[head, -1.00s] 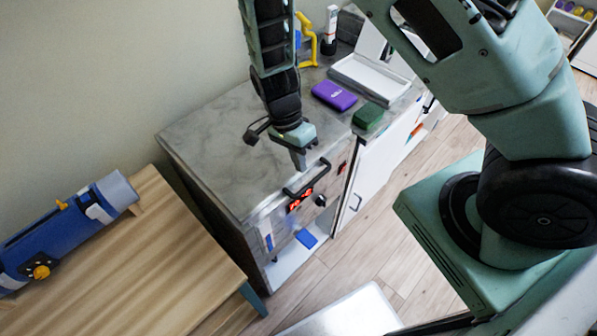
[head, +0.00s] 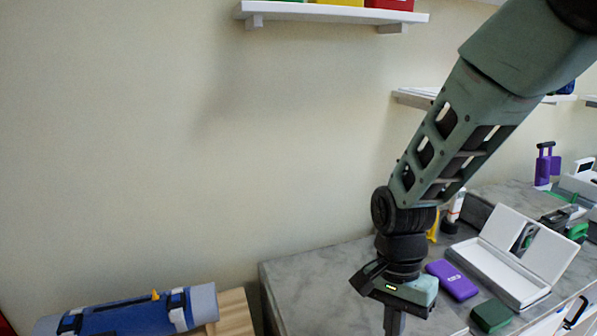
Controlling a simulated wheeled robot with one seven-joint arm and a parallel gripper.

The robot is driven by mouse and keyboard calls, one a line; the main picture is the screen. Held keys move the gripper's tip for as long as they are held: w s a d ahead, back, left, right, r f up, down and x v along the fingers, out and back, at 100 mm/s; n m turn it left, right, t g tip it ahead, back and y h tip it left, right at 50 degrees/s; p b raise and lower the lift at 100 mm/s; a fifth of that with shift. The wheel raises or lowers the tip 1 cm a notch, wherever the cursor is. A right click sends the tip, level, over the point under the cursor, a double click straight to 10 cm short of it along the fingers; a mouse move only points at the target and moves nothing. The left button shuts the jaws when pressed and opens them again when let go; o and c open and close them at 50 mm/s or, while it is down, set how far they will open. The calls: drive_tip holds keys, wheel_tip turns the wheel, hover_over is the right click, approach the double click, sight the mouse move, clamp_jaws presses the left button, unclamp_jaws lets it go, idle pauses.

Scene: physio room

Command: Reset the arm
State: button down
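My gripper (head: 394,322) hangs at the end of my arm, pointing down over the front part of the grey marble-look counter (head: 310,285). Its fingers show as one narrow shape cut off by the bottom edge of the view, so I cannot tell whether they are open or shut. No held thing shows at it. My arm comes down from the upper right, bent at the dark wrist joint. The purple box (head: 452,280) and the green block (head: 491,316) lie on the counter to the right of the gripper, apart from it.
An open white case (head: 497,273) stands right of the purple box. A yellow item (head: 433,228) and a white bottle (head: 455,207) stand behind. A blue roll (head: 125,312) lies on a wooden bench (head: 236,312) at lower left. A wall shelf (head: 330,13) is above.

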drive_tip(key=s+a+r+n+t+b, duration=0.1)
drive_tip(key=s+r+n+b, duration=0.1)
drive_tip(key=s+n, duration=0.4)
drive_tip(key=s+a+r+n+t+b, duration=0.1)
drive_tip(key=s+r+n+t+b, duration=0.1)
drive_tip(key=s+n, duration=0.4)
drive_tip(key=n, duration=0.4)
drive_tip(key=shift+s+a+r+y, duration=0.25)
drive_tip(key=shift+s+r+y, duration=0.05)
drive_tip(key=shift+s+r, duration=0.05)
drive_tip(key=shift+n, duration=0.3)
